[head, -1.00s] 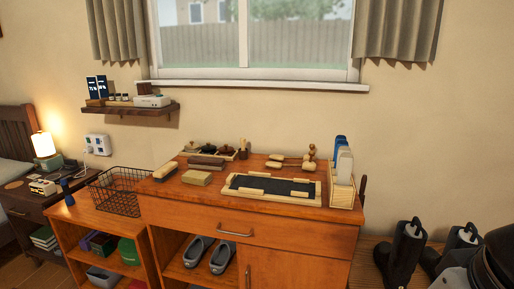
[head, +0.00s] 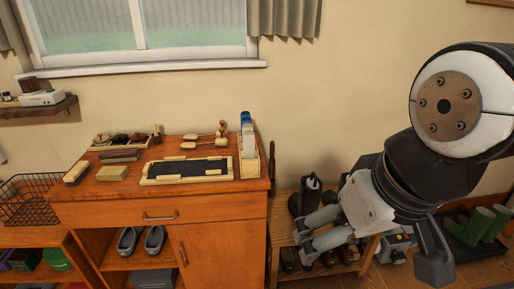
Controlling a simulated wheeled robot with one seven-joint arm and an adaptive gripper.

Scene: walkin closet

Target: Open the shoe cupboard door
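The shoe cupboard door (head: 225,257) is a plain orange-brown wooden panel at the lower right of the cabinet. It looks shut, flush with the cabinet front. Its small upright metal handle (head: 183,254) is near the door's left edge. The door's lower part is cut off by the frame. My gripper (head: 305,234) is to the right of the cabinet, pointing left, in front of the low shoe bench. Its two grey fingers are spread apart with nothing seen between them. It is apart from the door and handle.
A drawer (head: 130,212) with a bar handle is above the door. Grey shoes (head: 142,240) sit in the open compartment to its left. A wooden bench (head: 283,212) with dark boots is to the right. Green boots (head: 488,224) stand on a tray at far right.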

